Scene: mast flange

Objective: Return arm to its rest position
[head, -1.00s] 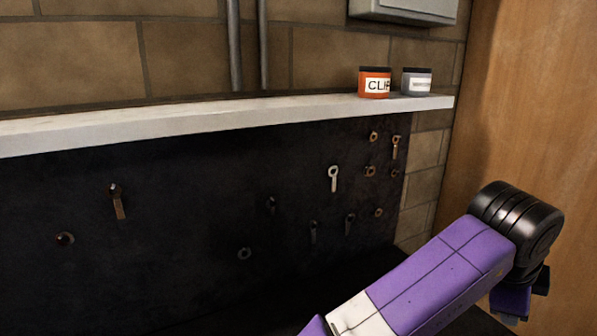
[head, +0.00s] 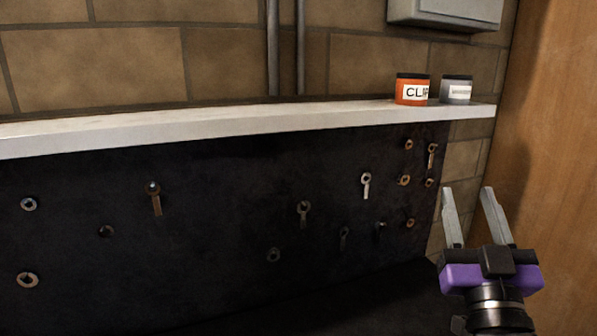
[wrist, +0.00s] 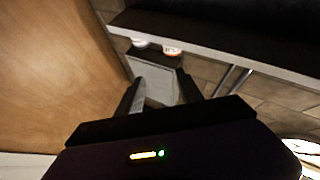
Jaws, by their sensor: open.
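My gripper (head: 470,192) is at the lower right of the head view, with its two grey fingers pointing up and spread apart. Nothing is between them. It stands in front of the gap between the dark board's right edge and the wooden panel, apart from both as far as I can tell. In the wrist view the two dark fingers (wrist: 158,82) are also apart and empty. Most of my arm is below the head view's edge.
A dark board (head: 230,235) carries several hung keys and rings. Above it runs a white shelf (head: 250,127) with an orange jar (head: 411,90) and a grey jar (head: 456,90). A grey box (head: 446,12) is on the brick wall. A wooden panel (head: 550,150) closes the right side.

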